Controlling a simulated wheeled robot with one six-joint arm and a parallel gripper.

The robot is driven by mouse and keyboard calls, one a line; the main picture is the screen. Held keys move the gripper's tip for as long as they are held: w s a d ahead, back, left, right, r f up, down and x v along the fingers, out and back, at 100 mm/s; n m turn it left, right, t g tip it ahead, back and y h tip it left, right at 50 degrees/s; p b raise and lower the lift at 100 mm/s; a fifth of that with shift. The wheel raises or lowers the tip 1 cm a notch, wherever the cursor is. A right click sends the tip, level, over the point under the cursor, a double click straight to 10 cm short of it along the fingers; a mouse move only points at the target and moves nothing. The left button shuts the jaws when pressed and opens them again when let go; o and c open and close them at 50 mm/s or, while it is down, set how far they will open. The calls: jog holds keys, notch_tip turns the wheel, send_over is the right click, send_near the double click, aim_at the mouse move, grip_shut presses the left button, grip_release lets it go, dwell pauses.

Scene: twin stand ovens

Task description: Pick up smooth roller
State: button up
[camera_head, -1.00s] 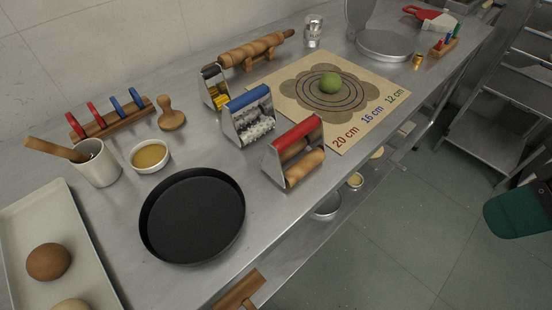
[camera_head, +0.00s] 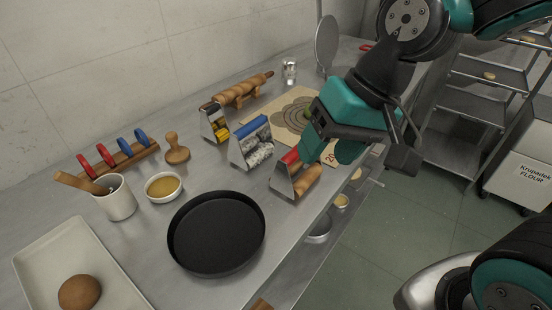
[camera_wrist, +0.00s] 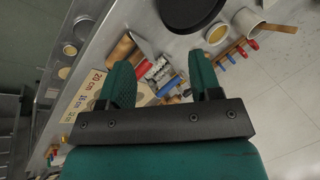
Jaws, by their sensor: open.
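The smooth roller (camera_head: 308,180), bare wood in a metal frame with a red handle, stands near the front edge of the steel counter. My gripper partly covers its handle in the head view.
A blue-handled studded roller (camera_head: 252,145) stands close left of the smooth one, with a yellow roller (camera_head: 214,124) behind. A black pan (camera_head: 215,232) lies in front left. The size mat (camera_head: 282,128) lies behind, partly hidden by my arm.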

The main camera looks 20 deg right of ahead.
aim_at(294, 155)
jog(key=w+d+f+m+t+p, duration=0.1)
jog(key=w+d+f+m+t, duration=0.15)
jog(key=w+d+m, duration=0.65)
jog(key=w+a+f, duration=0.1)
jog(key=w+f, duration=0.1)
jog(key=f, duration=0.1)
jog(key=w+a+f+m, duration=0.1)
jog(key=w+a+f, duration=0.1)
jog(key=f, duration=0.1)
jog(key=w+a+f+m+h+p, duration=0.1)
jog(key=w+a+f, duration=0.1)
jog(key=f, duration=0.1)
jog(key=shift+w+f, duration=0.2)
jog(key=shift+w, duration=0.1)
jog(key=shift+p+x, duration=0.85)
jog(key=shift+x, duration=2)
jog(key=shift+w+a+r, duration=0.1)
jog(key=shift+a, duration=0.1)
grip_shut()
jog(key=shift+r, duration=0.1)
notch_tip(294, 155, up, 20)
jog(key=b, duration=0.1)
jog(key=shift+b, duration=0.4)
